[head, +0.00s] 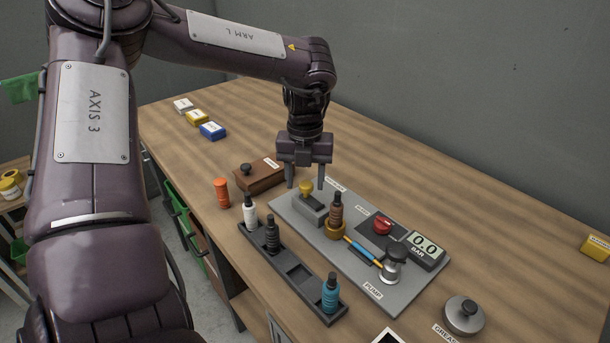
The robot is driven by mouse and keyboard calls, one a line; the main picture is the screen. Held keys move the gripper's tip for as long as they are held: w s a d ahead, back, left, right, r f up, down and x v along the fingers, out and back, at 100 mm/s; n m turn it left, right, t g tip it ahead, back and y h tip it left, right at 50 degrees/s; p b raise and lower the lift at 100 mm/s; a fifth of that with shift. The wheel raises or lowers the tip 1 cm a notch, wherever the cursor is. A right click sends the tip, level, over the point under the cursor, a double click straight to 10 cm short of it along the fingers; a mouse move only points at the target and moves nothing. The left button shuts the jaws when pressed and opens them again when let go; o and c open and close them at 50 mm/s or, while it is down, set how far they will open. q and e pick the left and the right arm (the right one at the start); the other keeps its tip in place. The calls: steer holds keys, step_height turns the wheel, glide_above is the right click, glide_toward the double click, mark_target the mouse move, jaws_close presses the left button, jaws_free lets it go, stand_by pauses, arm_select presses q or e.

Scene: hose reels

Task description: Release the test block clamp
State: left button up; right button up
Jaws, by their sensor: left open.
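My left gripper (306,181) points straight down over the table, its two fingers apart. The label behind the gripper is too small to read. My right gripper is out of view.
The plate also carries a red button (383,226), a gauge reading 0.0 BAR (425,248), a blue-yellow piece (362,250) and a pump knob (394,262). In front is a dark rack (300,279) with several bottles. A brown box (260,177) and an orange cylinder (221,192) stand left.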

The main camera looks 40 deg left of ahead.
mark_target(304, 183)
arm_select(q)
step_height(304, 183, up, 8)
steer(key=shift+f, duration=0.1)
stand_by(0.9)
